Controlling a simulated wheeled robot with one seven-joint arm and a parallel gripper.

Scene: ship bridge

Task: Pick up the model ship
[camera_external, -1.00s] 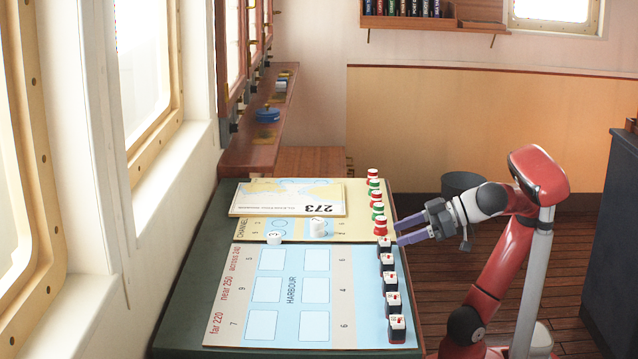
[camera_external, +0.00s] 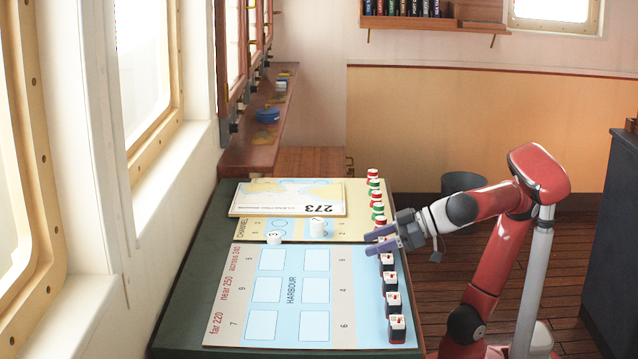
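Several small model ships with black hulls and white tops stand in a row along the right edge of the harbour board (camera_external: 345,310). The nearest model ship (camera_external: 397,330) is at the front right corner, and another model ship (camera_external: 390,282) stands farther back. My gripper (camera_external: 374,243) is at the far end of this row, its two purple fingers apart and pointing left over the board's edge. The farthest ship is mostly hidden behind the fingers. I cannot tell whether it is between them or below them.
Red and green buoy pieces (camera_external: 376,196) stand in a row just behind my gripper. A chart marked 273 (camera_external: 285,198) lies at the back of the green table (camera_external: 185,290). The board's middle squares are empty.

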